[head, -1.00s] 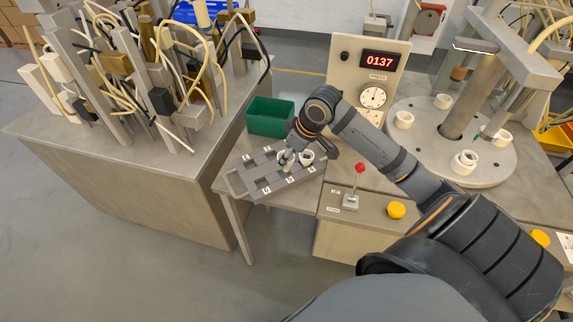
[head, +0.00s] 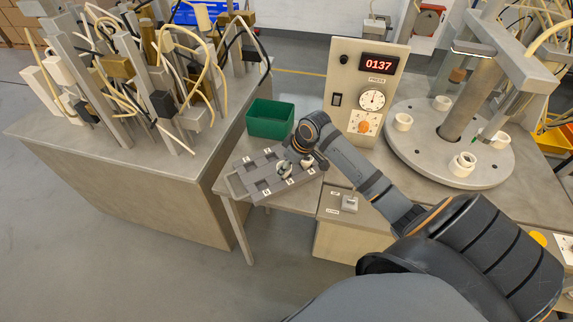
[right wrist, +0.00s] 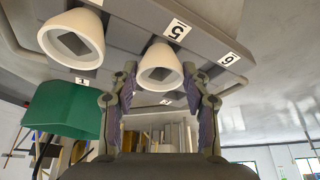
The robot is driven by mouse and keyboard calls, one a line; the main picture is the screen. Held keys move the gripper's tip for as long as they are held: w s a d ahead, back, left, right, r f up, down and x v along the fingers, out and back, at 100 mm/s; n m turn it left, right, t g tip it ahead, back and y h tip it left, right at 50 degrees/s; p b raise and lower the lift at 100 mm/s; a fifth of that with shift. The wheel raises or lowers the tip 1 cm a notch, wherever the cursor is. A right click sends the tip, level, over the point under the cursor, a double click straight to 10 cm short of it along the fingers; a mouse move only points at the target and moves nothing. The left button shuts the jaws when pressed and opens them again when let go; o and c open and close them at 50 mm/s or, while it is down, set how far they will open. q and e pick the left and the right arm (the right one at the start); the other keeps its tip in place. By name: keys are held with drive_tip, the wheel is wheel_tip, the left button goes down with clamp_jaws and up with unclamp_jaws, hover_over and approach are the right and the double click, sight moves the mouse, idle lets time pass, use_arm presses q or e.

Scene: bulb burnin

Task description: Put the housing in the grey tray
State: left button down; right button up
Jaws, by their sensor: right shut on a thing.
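The grey tray (head: 243,184) with numbered compartments lies on the small table; its underside-up image fills the top of the right wrist view (right wrist: 215,42). My right gripper (head: 295,164) is over the tray's right part. In the right wrist view my right gripper (right wrist: 160,78) has a finger on each side of a white cup-shaped housing (right wrist: 160,52), near label 5, and is shut on it. Another white housing (right wrist: 72,22) sits beside it in the tray. I cannot tell whether the held housing touches the tray floor. My left gripper is not in view.
A green bin (head: 270,119) stands behind the tray; it also shows in the wrist view (right wrist: 62,108). A gauge panel (head: 370,80) and a round turntable (head: 450,165) with several white housings stand to the right. A cluttered fixture bench (head: 120,170) is at the left.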

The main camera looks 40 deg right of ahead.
drive_tip(key=o, duration=1)
drive_tip(key=shift+f, duration=0.1)
drive_tip(key=shift+c, duration=0.2)
drive_tip(key=v, duration=1.2)
